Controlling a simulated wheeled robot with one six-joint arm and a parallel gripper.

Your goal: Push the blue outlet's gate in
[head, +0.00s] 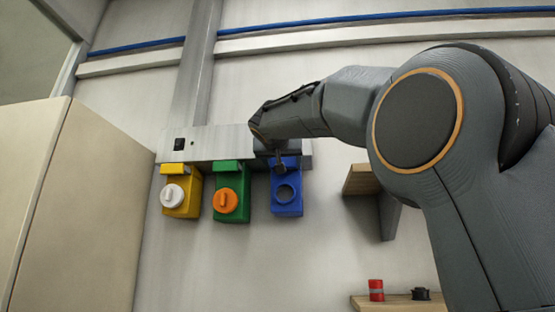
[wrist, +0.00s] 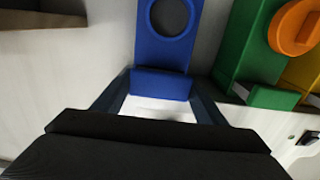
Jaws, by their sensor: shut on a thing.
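The blue outlet (head: 287,207) hangs on the wall below a grey rail, rightmost of three outlets. Its front has an open round hole and no knob. In the wrist view the blue outlet (wrist: 150,45) is at the top centre, its round hole partly cut off by the frame edge. Its blue gate (wrist: 162,84) sits between my gripper's (wrist: 160,92) two fingers, which are shut on it. In the head view my gripper (head: 280,165) is at the top of the blue outlet and hides most of the gate. How far the gate stands out is unclear.
A green outlet (head: 231,204) with an orange knob and a yellow outlet (head: 188,205) with a white knob hang to the left. A wooden shelf (head: 361,180) is at the right. A red spool (head: 376,290) and a black one (head: 421,293) stand on a lower shelf.

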